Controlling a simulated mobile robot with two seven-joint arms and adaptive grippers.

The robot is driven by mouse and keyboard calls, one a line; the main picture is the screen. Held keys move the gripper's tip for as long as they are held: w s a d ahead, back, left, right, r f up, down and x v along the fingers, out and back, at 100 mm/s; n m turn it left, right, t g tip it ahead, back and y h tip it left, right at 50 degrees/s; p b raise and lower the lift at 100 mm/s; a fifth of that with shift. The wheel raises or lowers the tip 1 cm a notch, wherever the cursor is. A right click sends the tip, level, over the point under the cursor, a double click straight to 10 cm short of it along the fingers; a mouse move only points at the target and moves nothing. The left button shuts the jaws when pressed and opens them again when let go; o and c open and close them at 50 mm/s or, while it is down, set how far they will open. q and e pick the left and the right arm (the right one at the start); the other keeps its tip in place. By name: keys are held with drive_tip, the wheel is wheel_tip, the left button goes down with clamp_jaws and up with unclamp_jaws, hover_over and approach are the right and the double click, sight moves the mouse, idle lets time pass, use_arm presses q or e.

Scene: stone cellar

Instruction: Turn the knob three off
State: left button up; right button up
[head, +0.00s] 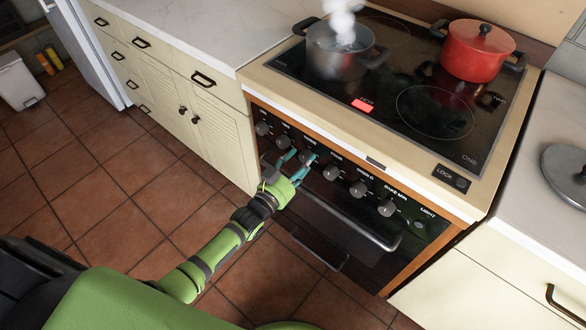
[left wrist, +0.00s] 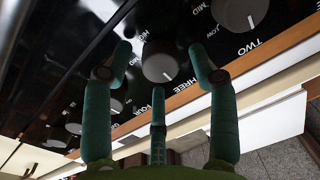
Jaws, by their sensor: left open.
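Knob three (head: 307,156) is the third knob from the left in the row on the dark stove front. In the left wrist view this grey round knob (left wrist: 159,63) sits beside the label THREE, and its white mark points towards the lower right. My left gripper (head: 297,163) is at the panel in front of knob three. In the left wrist view the teal fingertips of this gripper (left wrist: 160,50) are spread apart on either side of the knob. A third finger is below it. I cannot tell whether any finger touches the knob. My right gripper is not in view.
Knob four (head: 331,172) and knob two (left wrist: 240,12) are close neighbours. The oven handle (head: 352,226) juts out below the row. A grey pot (head: 335,62) steams on the hob, and a red pot (head: 472,55) stands behind. The hob has a lit red display (head: 362,105).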

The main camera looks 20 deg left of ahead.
use_arm(q)
drive_tip(key=v, duration=1.1)
drive_tip(key=shift+s+a, duration=0.2)
drive_tip(key=shift+s, duration=0.1)
drive_tip(key=shift+r, duration=0.1)
drive_tip(key=s+a+f+n+g+y, duration=0.15)
drive_tip(key=s+f+g, duration=0.3)
drive_tip(key=f, duration=0.65)
drive_tip(key=s+a+f+n+g+y, duration=0.1)
drive_tip(key=s+f+g+y, duration=0.15)
drive_tip(key=s+f, duration=0.6)
drive_tip(key=s+f+g, duration=0.4)
drive_tip(key=s+f, duration=0.4)
drive_tip(key=s, duration=0.3)
drive_tip(key=s+f+g+y+p, duration=0.1)
drive_tip(key=s+f+g, duration=0.4)
drive_tip(key=s+f, duration=0.3)
drive_tip(key=s, duration=0.4)
drive_tip(key=shift+s+f+n, duration=0.15)
drive_tip(key=shift+f+n, duration=0.2)
